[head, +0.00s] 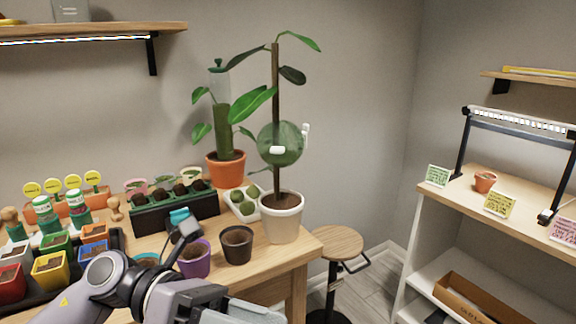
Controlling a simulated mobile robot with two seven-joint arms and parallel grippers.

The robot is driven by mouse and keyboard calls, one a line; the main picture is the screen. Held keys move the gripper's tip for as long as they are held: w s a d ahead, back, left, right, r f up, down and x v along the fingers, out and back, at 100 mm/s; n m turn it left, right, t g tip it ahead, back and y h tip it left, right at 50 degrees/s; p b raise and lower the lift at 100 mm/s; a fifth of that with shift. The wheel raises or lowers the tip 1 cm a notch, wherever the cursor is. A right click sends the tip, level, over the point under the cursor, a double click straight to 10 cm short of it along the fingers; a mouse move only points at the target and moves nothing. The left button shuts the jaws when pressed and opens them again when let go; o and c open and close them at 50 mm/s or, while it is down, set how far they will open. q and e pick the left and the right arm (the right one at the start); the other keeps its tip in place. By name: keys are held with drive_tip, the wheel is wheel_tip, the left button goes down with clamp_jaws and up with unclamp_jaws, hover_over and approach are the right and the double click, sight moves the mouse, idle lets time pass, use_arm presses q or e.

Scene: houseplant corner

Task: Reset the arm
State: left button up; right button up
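My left arm (110,275) comes in from the lower left in the head view, in front of the wooden table. My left gripper (235,310) is at the bottom edge, in front of the table's near side. It is partly cut off by the frame, and I cannot tell whether its fingers are open or shut. I see nothing held in the part that shows. My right arm and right gripper are out of view.
A purple pot (194,262) and a dark pot (237,246) stand close behind my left gripper. A white pot (282,222) with a tall staked plant stands near the table's right edge. A stool (337,243) and white shelf unit (424,235) are farther right.

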use_arm(q)
drive_tip(key=w+a+r+n+t+h+p, duration=0.15)
drive_tip(key=w+n+t+h, duration=0.4)
drive_tip(key=n+t, duration=0.85)
drive_tip(key=w+a+f+n+t+y+p, duration=0.15)
drive_tip(key=a+f+n+t+y, duration=0.35)
drive_tip(key=n, duration=0.6)
drive_tip(key=w+a+f+n+t+y+p, duration=0.15)
drive_tip(key=f+n+t+y, duration=0.25)
drive_tip(key=f+n+y, duration=0.45)
drive_tip(key=s+a+f+n+g+y, duration=0.3)
drive_tip(key=s+a+f+n, duration=0.1)
drive_tip(key=s+f+n, duration=0.3)
drive_tip(key=s+a+f+n+g+y+p, duration=0.1)
drive_tip(key=s+a+f+n+g+y, duration=0.2)
drive_tip(key=s+f+n, duration=0.3)
wheel_tip(320, 180, down, 5)
drive_tip(key=shift+s+a+f+n+g, duration=0.2)
drive_tip(key=shift+s+a+n+g, duration=0.15)
drive_tip(key=shift+a+g, duration=0.45)
